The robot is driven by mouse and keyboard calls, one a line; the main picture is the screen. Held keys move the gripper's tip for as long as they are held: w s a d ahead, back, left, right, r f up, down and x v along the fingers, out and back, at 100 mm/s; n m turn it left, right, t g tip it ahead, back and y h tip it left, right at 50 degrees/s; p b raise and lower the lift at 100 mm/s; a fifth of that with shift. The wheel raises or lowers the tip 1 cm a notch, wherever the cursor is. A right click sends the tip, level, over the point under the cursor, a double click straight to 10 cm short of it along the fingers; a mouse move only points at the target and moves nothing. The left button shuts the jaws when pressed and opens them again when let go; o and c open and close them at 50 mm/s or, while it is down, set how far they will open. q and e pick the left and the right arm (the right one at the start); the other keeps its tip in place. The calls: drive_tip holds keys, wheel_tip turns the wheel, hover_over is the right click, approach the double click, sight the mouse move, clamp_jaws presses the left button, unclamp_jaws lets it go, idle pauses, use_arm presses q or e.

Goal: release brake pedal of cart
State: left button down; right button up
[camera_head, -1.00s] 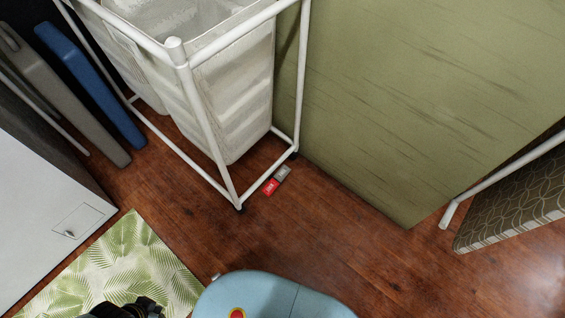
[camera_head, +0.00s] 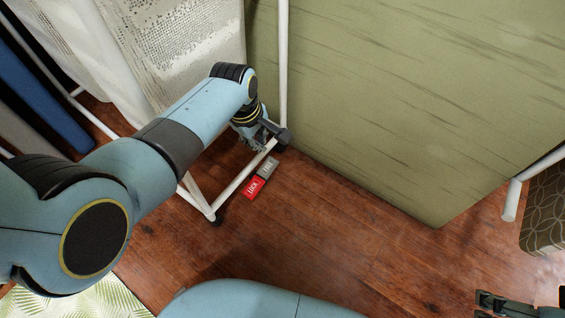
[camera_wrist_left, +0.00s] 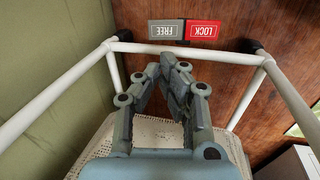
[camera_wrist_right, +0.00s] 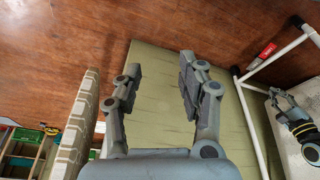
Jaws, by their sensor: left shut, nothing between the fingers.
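The cart has a white tube frame (camera_head: 235,187) and pale fabric bags (camera_head: 190,45). Its brake pedal shows at the bottom rail's outer side, with a red half marked LOCK (camera_head: 253,188) and a grey half marked FREE (camera_head: 267,167). My left gripper (camera_head: 268,141) is shut and empty, over the cart's lower rail near the FREE half. In the left wrist view, the FREE half (camera_wrist_left: 165,30) and LOCK half (camera_wrist_left: 204,31) lie beyond the fingertips, apart from them. My right gripper (camera_wrist_right: 161,66) is open and empty, away from the cart; part of it shows at the head view's lower right.
A green panel (camera_head: 390,90) stands right beside the cart. A patterned board (camera_head: 545,205) and a white tube (camera_head: 513,198) are at the right. A leaf-print mat (camera_head: 75,300) lies lower left. The wooden floor (camera_head: 350,230) in front is clear.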

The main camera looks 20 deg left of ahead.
use_arm(q)
drive_tip(key=shift+w+d+r+n, duration=0.1)
drive_tip(key=shift+w+r+n, duration=0.05)
drive_tip(key=shift+w, duration=0.25)
drive_tip(key=shift+w+d+r+n, duration=0.1)
drive_tip(key=shift+w+r+n, duration=0.05)
drive_tip(key=shift+w, duration=0.2)
use_arm(e)
drive_tip(key=shift+w+a+r, duration=0.15)
drive_tip(key=shift+r, duration=0.55)
use_arm(q)
drive_tip(key=shift+f, duration=0.1)
use_arm(e)
drive_tip(key=shift+f, duration=0.15)
